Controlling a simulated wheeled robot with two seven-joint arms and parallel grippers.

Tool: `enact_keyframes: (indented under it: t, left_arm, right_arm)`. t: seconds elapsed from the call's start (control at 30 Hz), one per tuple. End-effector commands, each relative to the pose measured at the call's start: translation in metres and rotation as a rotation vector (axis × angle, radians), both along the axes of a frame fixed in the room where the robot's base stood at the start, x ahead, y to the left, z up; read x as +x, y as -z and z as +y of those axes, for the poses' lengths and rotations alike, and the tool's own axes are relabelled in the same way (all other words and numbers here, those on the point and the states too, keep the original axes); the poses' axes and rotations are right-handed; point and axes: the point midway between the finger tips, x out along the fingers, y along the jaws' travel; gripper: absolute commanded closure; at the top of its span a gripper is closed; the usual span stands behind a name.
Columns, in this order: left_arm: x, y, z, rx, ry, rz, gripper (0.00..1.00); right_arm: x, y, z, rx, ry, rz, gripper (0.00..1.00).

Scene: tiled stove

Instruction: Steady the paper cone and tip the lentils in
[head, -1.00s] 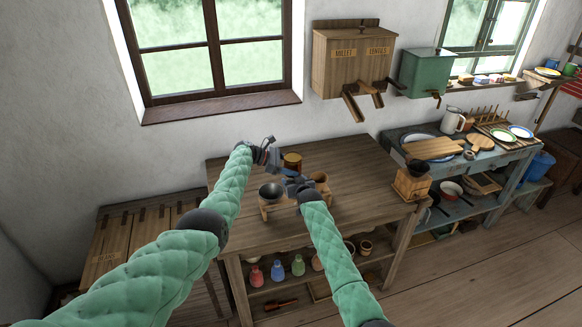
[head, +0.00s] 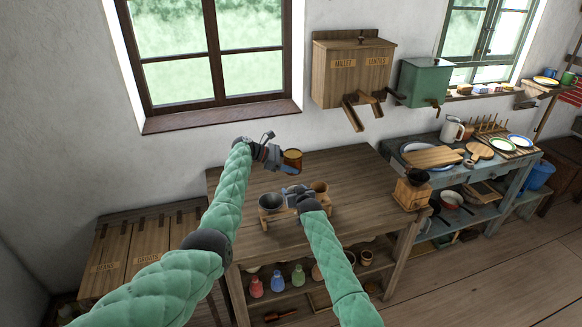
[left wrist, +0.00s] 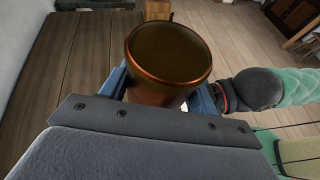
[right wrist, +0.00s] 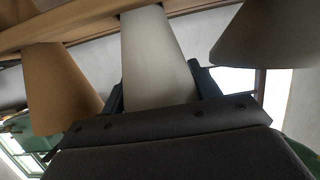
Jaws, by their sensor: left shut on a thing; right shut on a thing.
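My left gripper (head: 277,158) is shut on a copper-rimmed cup (head: 292,160), held above the table beyond the cone stand. In the left wrist view the cup (left wrist: 168,55) shows its round mouth and a brown inside; I cannot make out lentils. My right gripper (head: 298,191) is shut on the pale paper cone (right wrist: 156,60), the middle one of three in the wooden stand (head: 266,220). In the head view the gripper mostly hides this cone. A grey cone (head: 271,202) stands to its left and a tan cone (head: 320,189) to its right.
A wooden millet and lentils dispenser (head: 352,82) and a green box (head: 424,82) hang on the wall. A wooden grinder (head: 411,190) stands at the table's right corner. The table (head: 358,182) is clear between stand and grinder. Coloured bottles (head: 278,282) stand below.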

Motion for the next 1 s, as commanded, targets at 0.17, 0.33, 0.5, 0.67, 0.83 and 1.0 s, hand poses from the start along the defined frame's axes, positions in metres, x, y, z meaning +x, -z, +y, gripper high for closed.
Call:
enact_keyframes:
  t: [0.17, 0.33, 0.5, 0.67, 0.83, 1.0]
  left_arm:
    - [0.000, 0.000, 0.000, 0.000, 0.000, 0.000, 0.73]
    - [0.000, 0.000, 0.000, 0.000, 0.000, -0.001, 0.73]
    - [0.000, 0.000, 0.000, 0.000, 0.000, -0.001, 0.73]
    - [0.000, 0.000, 0.000, 0.000, 0.000, -0.001, 0.73]
    - [0.000, 0.000, 0.000, 0.000, 0.000, -0.001, 0.73]
    - [0.000, 0.000, 0.000, 0.000, 0.000, -0.001, 0.73]
  right_arm:
    - [0.000, 0.000, 0.000, 0.000, 0.000, 0.000, 0.30]
    - [0.000, 0.000, 0.000, 0.000, 0.000, 0.000, 0.13]
    - [0.000, 0.000, 0.000, 0.000, 0.000, 0.000, 0.13]
    - [-0.005, -0.001, -0.002, 0.000, 0.000, 0.000, 0.13]
    - [-0.022, -0.006, -0.008, 0.000, 0.000, -0.001, 0.13]
    - [-0.048, -0.014, -0.016, 0.001, 0.000, 0.000, 0.13]
